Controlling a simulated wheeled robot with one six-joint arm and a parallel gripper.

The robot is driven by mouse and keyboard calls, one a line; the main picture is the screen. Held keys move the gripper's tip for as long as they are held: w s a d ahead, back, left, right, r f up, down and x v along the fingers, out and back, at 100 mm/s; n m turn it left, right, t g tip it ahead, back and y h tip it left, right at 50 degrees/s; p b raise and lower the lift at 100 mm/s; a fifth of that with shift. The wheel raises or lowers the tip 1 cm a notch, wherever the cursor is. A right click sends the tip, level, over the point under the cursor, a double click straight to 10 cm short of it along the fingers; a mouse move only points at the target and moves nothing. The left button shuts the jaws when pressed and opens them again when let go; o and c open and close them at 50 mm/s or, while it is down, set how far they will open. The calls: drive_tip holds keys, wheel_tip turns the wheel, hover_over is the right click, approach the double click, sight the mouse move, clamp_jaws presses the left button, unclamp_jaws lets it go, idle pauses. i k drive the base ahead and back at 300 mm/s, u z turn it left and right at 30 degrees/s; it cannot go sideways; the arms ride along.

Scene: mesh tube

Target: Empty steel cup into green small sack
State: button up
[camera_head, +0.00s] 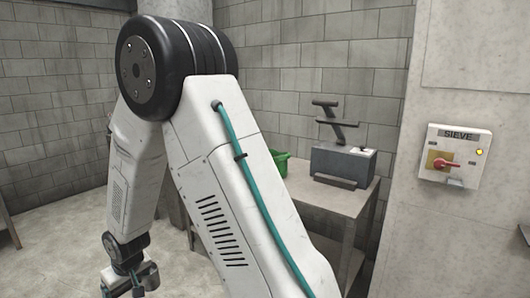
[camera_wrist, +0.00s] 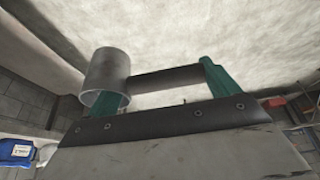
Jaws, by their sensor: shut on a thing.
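The steel cup (camera_wrist: 102,72) is a grey cylinder with a long dark handle (camera_wrist: 165,79) in the wrist view. My gripper (camera_wrist: 168,84), with teal fingers, is shut on this handle. The cup's body is beside the left finger. Whether the cup holds anything cannot be seen. In the head view my gripper (camera_head: 132,282) is low at the left, partly cut off by the lower edge. I cannot make out the green small sack for sure; a green container (camera_head: 281,162) shows partly behind my arm on the table.
A table (camera_head: 335,199) on the right bears a grey machine (camera_head: 342,164). A wall panel marked SIEVE (camera_head: 455,155) has a red switch. The wrist view shows a blue bag (camera_wrist: 14,150) at lower left and a red object (camera_wrist: 275,102) at right. Bare floor (camera_head: 60,245) lies at the left.

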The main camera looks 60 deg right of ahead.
sight(280, 159)
drive_tip(key=i, duration=2.35)
drive_tip(key=z, duration=2.95)
